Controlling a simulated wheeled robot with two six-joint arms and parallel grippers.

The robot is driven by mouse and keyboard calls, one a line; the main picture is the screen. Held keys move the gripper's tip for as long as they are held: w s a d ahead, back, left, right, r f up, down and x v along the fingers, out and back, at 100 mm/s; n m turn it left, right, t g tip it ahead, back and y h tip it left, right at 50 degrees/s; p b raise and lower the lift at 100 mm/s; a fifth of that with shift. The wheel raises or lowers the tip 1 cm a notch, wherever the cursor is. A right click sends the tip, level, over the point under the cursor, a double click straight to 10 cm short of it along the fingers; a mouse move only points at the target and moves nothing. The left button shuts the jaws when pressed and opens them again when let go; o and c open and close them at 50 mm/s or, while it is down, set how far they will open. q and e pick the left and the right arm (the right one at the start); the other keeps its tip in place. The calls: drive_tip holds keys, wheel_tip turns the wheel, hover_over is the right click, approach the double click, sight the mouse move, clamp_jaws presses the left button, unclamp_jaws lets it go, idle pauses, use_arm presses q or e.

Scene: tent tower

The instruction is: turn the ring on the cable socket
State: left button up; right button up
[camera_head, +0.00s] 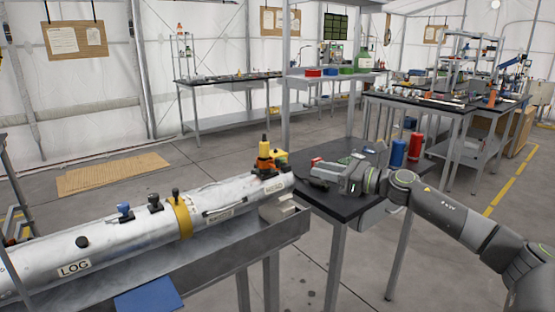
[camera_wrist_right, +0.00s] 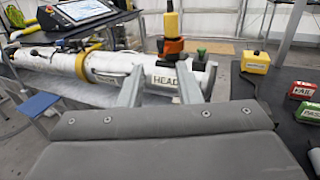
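A long white cylinder (camera_head: 135,235) with LOG and HEAD labels lies on a grey bench. On top of its HEAD end stands an orange socket part (camera_head: 265,163) with a yellow plug upright in it; in the right wrist view the orange part (camera_wrist_right: 172,47) and yellow plug (camera_wrist_right: 173,20) show beyond the fingers. I cannot make out the ring separately. My right gripper (camera_head: 314,172) is just right of the HEAD end. In its wrist view the two fingers (camera_wrist_right: 160,78) are apart, with nothing held, pointing at the HEAD end below the socket. My left gripper is not in view.
A black table (camera_head: 335,205) under my right arm holds a blue cylinder (camera_head: 398,153) and a red cylinder (camera_head: 414,146). A yellow box (camera_wrist_right: 255,62) and labelled red (camera_wrist_right: 303,90) and green (camera_wrist_right: 308,111) boxes sit right of the fingers. A blue pad (camera_head: 150,297) lies at the front.

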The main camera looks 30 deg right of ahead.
drive_tip(key=p, duration=0.5)
approach(269, 161)
drive_tip(key=w+a+r, duration=0.2)
drive_tip(key=w+a, duration=0.1)
drive_tip(key=w, duration=0.1)
drive_tip(key=shift+w+a+f, duration=0.1)
drive_tip(key=shift+w+a, duration=0.5)
clamp_jaws()
